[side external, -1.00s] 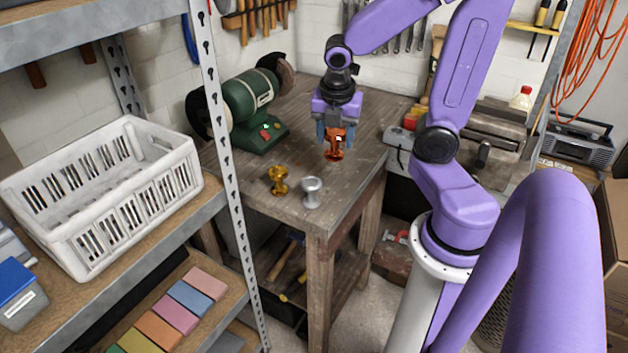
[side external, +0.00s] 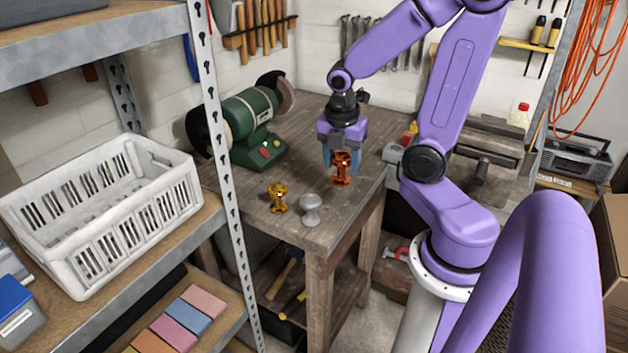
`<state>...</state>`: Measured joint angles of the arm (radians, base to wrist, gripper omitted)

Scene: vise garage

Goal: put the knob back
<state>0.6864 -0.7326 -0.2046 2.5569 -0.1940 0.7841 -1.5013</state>
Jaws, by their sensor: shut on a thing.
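A shiny copper-orange knob (side external: 342,170) is between the fingers of my gripper (side external: 341,158), which is shut on it. The knob is upright, with its flared base down, near the right edge of the wooden workbench (side external: 300,165). I cannot tell whether its base touches the bench top. A gold knob (side external: 278,199) and a silver-grey knob (side external: 311,210) stand upright on the bench, in front and to the left of my gripper. No place where a knob fits can be made out clearly.
A green bench grinder (side external: 246,120) stands at the bench's back left. A grey metal vise (side external: 484,150) is to the right, partly behind my arm. A metal shelf with a white crate (side external: 130,225) fills the left front. The bench between grinder and gripper is clear.

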